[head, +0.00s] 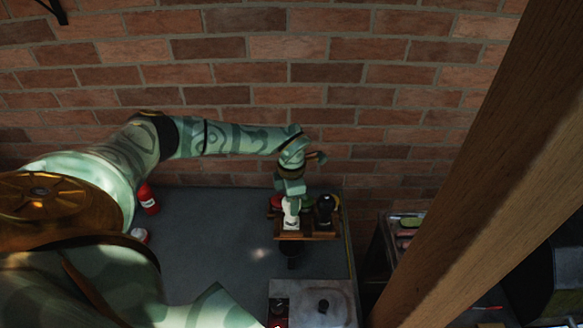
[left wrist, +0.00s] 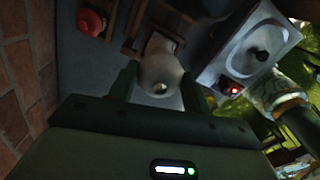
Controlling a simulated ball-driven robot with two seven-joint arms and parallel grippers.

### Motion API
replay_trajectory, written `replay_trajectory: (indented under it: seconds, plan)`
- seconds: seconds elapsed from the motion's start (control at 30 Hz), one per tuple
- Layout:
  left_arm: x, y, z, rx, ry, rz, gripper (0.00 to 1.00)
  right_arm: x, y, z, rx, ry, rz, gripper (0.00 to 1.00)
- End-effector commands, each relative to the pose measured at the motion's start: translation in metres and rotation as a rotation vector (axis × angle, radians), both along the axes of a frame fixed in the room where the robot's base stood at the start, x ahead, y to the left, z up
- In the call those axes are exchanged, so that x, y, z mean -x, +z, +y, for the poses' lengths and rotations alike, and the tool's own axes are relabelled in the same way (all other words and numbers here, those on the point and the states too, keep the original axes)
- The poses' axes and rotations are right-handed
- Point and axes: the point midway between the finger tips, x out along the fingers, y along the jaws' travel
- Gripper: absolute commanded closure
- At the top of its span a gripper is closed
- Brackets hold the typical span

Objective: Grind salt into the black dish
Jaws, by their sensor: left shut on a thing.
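A white grinder (head: 291,217), which looks like the salt grinder, stands upright at a wooden rack (head: 292,236) near the brick wall. My left gripper (head: 290,203) reaches down over it and is shut on it. In the left wrist view the grinder's pale round top (left wrist: 160,72) sits between the two fingers of the left gripper (left wrist: 160,88). A small black thing (head: 293,260) shows just in front of the rack; I cannot tell for sure that it is the black dish. My right gripper is not seen.
A dark grinder (head: 325,207) stands beside the white one. A grey panel (head: 340,310) with a dark round piece lies at the front. A red bottle (head: 149,200) stands at the left. A wooden post (head: 490,150) crosses the right. The table's left middle (head: 205,250) is mostly clear.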

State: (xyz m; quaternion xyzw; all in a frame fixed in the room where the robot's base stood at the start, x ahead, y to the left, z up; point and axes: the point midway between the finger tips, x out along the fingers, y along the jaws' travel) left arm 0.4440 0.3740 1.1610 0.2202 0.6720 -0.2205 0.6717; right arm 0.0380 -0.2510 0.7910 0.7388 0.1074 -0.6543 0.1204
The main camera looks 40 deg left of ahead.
Motion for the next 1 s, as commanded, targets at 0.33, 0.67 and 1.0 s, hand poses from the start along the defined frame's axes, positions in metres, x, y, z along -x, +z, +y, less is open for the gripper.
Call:
replay_trajectory:
  seconds: [0.33,0.67,1.0]
  plan:
    - [0.0,0.0,0.0,-0.001,0.368,0.0,0.79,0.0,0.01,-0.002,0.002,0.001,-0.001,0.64]
    - [-0.001,0.002,0.0,-0.002,0.129,-0.001,0.79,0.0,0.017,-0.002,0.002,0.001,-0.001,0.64]
    - [-0.001,0.002,0.0,0.0,-0.66,-0.002,0.79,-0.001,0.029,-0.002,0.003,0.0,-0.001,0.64]
